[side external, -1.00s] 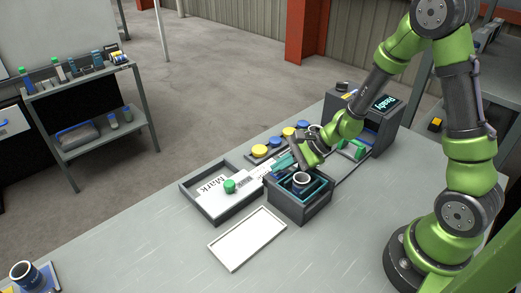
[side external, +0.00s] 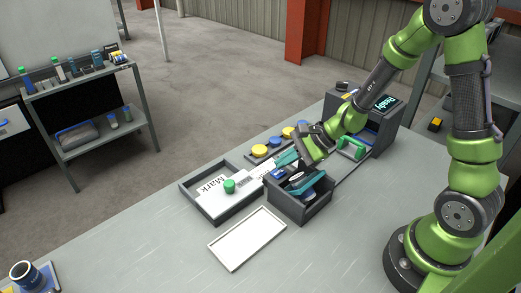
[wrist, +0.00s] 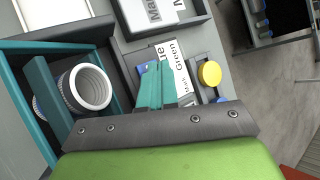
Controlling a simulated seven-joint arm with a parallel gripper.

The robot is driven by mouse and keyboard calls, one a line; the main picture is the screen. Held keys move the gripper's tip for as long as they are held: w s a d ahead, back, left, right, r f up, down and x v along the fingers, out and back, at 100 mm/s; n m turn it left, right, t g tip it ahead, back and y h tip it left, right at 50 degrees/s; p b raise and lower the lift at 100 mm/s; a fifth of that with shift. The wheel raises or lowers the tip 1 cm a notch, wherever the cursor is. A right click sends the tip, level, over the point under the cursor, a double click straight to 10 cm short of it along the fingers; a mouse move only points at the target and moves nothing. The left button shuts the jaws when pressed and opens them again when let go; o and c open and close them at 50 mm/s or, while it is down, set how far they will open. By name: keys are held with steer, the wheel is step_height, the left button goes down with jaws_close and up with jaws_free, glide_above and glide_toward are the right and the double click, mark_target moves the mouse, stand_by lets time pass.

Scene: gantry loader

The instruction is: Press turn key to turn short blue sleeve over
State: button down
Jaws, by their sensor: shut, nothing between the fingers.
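The short blue sleeve (wrist: 90,88) sits between the teal plates of the turning cradle in the wrist view. Its pale open end faces the camera, and a little blue shows at its far left side. In the side view the cradle (side external: 306,186) stands tilted in its dark box (side external: 302,210), with the sleeve mostly hidden between its plates. My gripper (side external: 285,158) is shut and empty, beside the back of the box. In the wrist view its teal fingers (wrist: 155,85) are together over a blue key (wrist: 143,68); I cannot tell whether they touch it.
A grey tray (side external: 186,187) with a white "Mark" card and a green knob stands left of the box. An empty white tray (side external: 247,240) lies in front. Yellow buttons (side external: 259,151) and blue ones line the back. A machine with a lit screen (side external: 387,103) stands right.

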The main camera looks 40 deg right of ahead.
mark_target(284, 173)
steer(key=shift+r, duration=2.2)
steer(key=shift+s+a+f, duration=0.1)
steer(key=shift+s, duration=0.05)
steer(key=s+r+n+g, duration=0.1)
steer(key=s+n, duration=0.1)
steer(key=s+a+r+n, duration=0.1)
steer(key=s+r+n, duration=0.1)
steer(key=s+n, duration=0.1)
steer(key=s+a+r+n+g, duration=0.1)
steer(key=s+r+n, duration=0.1)
steer(key=shift+s+a+r+g+h, duration=0.1)
steer(key=shift+s+a+g+h, duration=0.05)
steer(key=shift+s+g+h, duration=0.15)
steer(key=s+d+r+n+t+h, duration=0.2)
steer(key=s+r+n+t+h, duration=0.1)
steer(key=s+r+n, duration=0.4)
step_height(284, 173, up, 3)
steer(key=shift+s+f+n+h, duration=0.1)
steer(key=shift+s+n+h, duration=0.1)
steer(key=shift+n+h, duration=0.1)
